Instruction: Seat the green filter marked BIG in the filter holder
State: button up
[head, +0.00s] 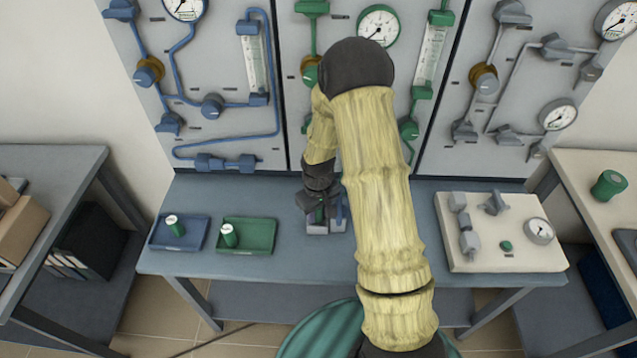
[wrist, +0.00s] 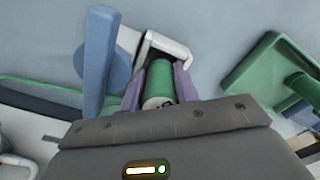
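My gripper (head: 318,208) reaches down over the filter holder (head: 318,229) at the middle of the blue-grey table. In the wrist view its two purple fingers flank a green filter (wrist: 159,80) and appear closed on its sides. The filter's pale near end carries a dark mark that I cannot read. The pale bracket of the holder (wrist: 172,48) lies around the filter's far end. I cannot tell whether the filter rests fully in it. A blue disc and bar (wrist: 100,62) stand close beside the holder on the left.
A blue tray (head: 158,241) and a green tray (head: 262,248) stand left of the holder, each with a green, white-topped cylinder. A pale board with fittings and a gauge (head: 500,260) lies to the right. Gauge panels rise behind the table.

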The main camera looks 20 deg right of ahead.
jog(key=shift+o, duration=0.8)
notch_tip(320, 180, up, 17)
jog(key=p, duration=0.1)
jog(key=shift+s+r, duration=0.15)
jog(key=shift+s, duration=0.3)
jog(key=s+r+m+t+p, duration=0.2)
jog(key=s+r+p, duration=0.5)
jog(key=s, duration=0.6)
notch_tip(320, 180, up, 3)
jog(key=shift+s+f+m, duration=0.15)
jog(key=shift+s+m, duration=0.15)
jog(key=shift+m, duration=0.6)
